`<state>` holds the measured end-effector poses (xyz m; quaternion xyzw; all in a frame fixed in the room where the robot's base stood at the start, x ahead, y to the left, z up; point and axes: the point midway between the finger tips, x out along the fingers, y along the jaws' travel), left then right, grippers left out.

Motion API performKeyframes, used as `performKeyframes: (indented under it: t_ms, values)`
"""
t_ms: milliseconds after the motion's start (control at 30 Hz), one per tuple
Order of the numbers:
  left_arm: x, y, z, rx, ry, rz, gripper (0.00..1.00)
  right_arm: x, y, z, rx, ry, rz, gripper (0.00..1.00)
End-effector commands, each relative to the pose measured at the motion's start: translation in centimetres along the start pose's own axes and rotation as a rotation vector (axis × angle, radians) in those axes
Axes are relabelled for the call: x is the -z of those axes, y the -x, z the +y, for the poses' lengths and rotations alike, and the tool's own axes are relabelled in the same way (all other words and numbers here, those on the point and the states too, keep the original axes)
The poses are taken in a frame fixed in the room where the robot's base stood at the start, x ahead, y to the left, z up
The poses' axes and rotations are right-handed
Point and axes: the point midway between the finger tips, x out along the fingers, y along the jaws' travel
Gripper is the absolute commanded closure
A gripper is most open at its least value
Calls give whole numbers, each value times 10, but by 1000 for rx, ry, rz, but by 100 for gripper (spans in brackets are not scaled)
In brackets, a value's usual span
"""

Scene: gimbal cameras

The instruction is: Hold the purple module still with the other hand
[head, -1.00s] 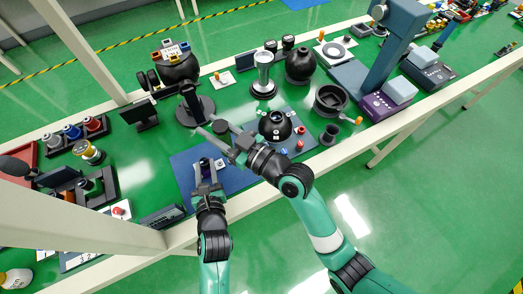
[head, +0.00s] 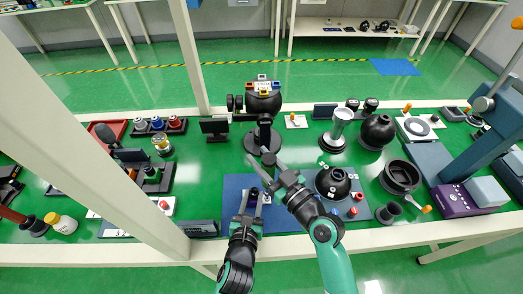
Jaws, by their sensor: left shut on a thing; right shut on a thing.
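My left gripper (head: 253,198) is low over the blue mat (head: 233,184), its fingers either side of a small dark module (head: 254,191). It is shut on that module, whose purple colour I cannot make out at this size. My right gripper (head: 266,168) reaches in from the lower right, just above and beyond the left one. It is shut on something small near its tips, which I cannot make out. A black stand with a round base (head: 263,136) is just behind the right fingertips.
A black dome (head: 332,181) sits on a mat to the right, with small red and blue pieces near it. A black bowl (head: 400,176) and a purple box (head: 457,202) stand further right. A monitor (head: 214,127) and a black ball holder (head: 263,100) are behind.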

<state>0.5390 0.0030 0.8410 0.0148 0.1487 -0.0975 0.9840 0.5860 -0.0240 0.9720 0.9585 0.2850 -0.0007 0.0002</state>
Motion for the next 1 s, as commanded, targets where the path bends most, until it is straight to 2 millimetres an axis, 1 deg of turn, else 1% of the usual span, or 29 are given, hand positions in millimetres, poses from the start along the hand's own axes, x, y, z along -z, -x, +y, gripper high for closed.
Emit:
performKeyframes:
  t_ms: [167, 567, 800, 1000]
  values:
    - [1, 0, 0, 0, 0, 3, 100, -9, 0, 0, -2, 1, 1, 100]
    - [1, 0, 0, 0, 0, 2, 100, -11, 0, 0, -2, 0, 2, 100]
    - [1, 0, 0, 0, 0, 2, 100, -21, 0, 1, -1, 0, 0, 100]
    - [1, 0, 0, 0, 0, 2, 100, -22, 0, 1, -1, 1, 2, 100]
